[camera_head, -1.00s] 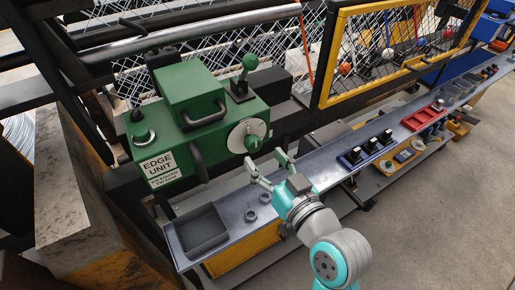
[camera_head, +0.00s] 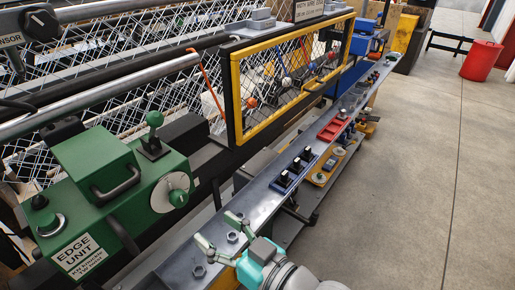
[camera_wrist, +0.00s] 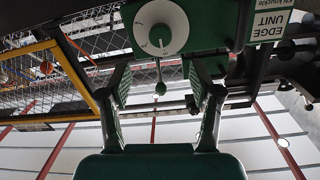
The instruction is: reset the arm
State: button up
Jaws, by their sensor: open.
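My gripper (camera_head: 217,233) is at the bottom of the head view, over the metal ledge (camera_head: 262,207) in front of the green edge unit (camera_head: 105,195). Its two fingers are spread apart with nothing between them. In the wrist view my gripper (camera_wrist: 160,97) is open too, and its fingers point toward the edge unit. The white dial (camera_wrist: 161,27) of the edge unit shows above the gap between the fingers. The gripper looks apart from the edge unit. Most of my arm is cut off by the bottom edge of the head view.
Small hex nuts (camera_head: 232,237) lie on the ledge beside my gripper. Black knobs on a blue base (camera_head: 296,170) and a red tray (camera_head: 332,130) stand farther along it. A yellow-framed mesh guard (camera_head: 293,85) rises behind. The concrete floor (camera_head: 410,200) at right is clear; a red bin (camera_head: 481,60) stands far off.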

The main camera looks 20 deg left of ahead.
jog(key=d+f+m+t+h, duration=0.5)
jog(key=d+f+m, duration=0.1)
jog(key=d+f, duration=0.5)
jog(key=s+d+f+m+t+h, duration=0.1)
jog(key=s+d+f+m+h, duration=0.15)
jog(key=s+d+f, duration=0.35)
jog(key=s+d+f+m+t+h, duration=0.2)
jog(key=d+f+h, duration=0.15)
jog(key=d, duration=0.55)
jog(key=s+d+h, duration=0.2)
jog(key=s+d, duration=0.1)
jog(key=s, duration=0.5)
jog(key=s+d+r+h, duration=0.1)
jog(key=s+d, duration=0.3)
jog(key=s, duration=0.5)
jog(key=shift+s+d+m+h, duration=0.3)
jog(key=shift+m+h, duration=0.15)
jog(key=shift+h, duration=0.45)
